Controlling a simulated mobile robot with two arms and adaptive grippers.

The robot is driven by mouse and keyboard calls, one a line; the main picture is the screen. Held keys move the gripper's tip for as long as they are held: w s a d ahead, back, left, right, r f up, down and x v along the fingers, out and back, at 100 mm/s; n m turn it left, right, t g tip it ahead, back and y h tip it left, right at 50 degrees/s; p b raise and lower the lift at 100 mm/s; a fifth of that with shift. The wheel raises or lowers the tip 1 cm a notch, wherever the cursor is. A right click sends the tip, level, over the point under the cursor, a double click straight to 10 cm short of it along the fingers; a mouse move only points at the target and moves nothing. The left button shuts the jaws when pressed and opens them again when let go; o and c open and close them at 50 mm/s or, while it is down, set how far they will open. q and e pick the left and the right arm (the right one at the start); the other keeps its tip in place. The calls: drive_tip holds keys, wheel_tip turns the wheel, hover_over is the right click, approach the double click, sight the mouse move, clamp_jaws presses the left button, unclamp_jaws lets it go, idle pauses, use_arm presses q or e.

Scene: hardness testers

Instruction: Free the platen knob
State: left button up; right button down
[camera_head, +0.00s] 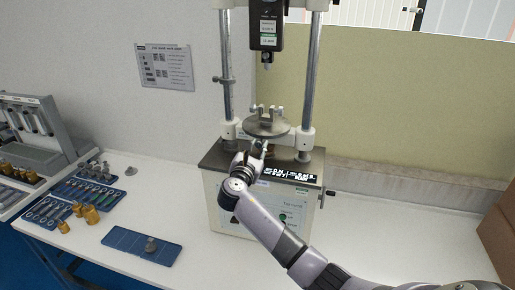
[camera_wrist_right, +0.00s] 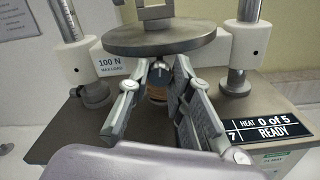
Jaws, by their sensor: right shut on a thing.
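The hardness tester's round grey platen (camera_head: 266,128) sits below the test head, and it also fills the top of the right wrist view (camera_wrist_right: 160,38). Under it, a small dark and brownish knob (camera_wrist_right: 158,90) shows between my right gripper's fingers. My right gripper (camera_head: 260,149) reaches in from the front, just below the platen; in the wrist view its fingers (camera_wrist_right: 157,78) stand on both sides of the knob, closed on it. The contact points are partly hidden behind the fingers. My left gripper is in neither view.
Two upright columns (camera_head: 226,65) flank the platen. A display (camera_wrist_right: 266,128) reads "HEAT 0 of 5 READY". The bench right of the tester is clear.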

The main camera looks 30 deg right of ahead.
drive_tip(key=shift+a+f+n, duration=0.1)
drive_tip(key=shift+f+n, duration=0.15)
drive_tip(key=shift+n, duration=0.05)
drive_tip(key=c, duration=1.8)
unclamp_jaws()
drive_tip(key=o, duration=0.4)
drive_tip(key=shift+r, duration=0.15)
drive_tip(key=shift+c, duration=0.2)
drive_tip(key=v, duration=1.2)
